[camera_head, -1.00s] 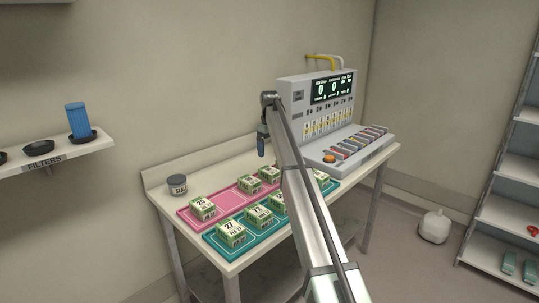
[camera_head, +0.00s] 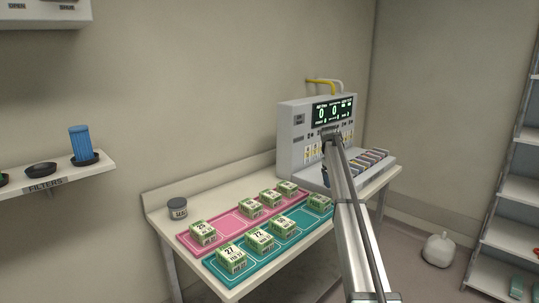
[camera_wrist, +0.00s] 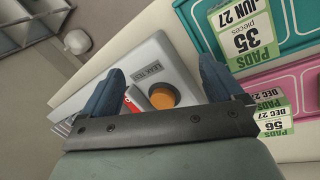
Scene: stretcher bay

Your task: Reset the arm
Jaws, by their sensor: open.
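My gripper (camera_wrist: 162,88) is open and empty in the wrist view, its two dark blue fingers spread. It points down over the grey test machine (camera_wrist: 160,52), with the orange button (camera_wrist: 163,96) showing between the fingers, apart from them as far as I can tell. In the head view my gripper (camera_head: 325,178) hangs at the front of the machine (camera_head: 292,135), partly hidden behind my arm. The orange button is hidden there.
A pink tray (camera_head: 227,224) and a teal tray (camera_head: 219,272) on the table (camera_head: 160,205) hold several green pad boxes (camera_head: 231,259). A dark jar (camera_head: 178,209) stands at the back left. A wall shelf (camera_head: 60,180) holds a blue filter (camera_head: 80,142). A rack (camera_head: 515,190) stands at right.

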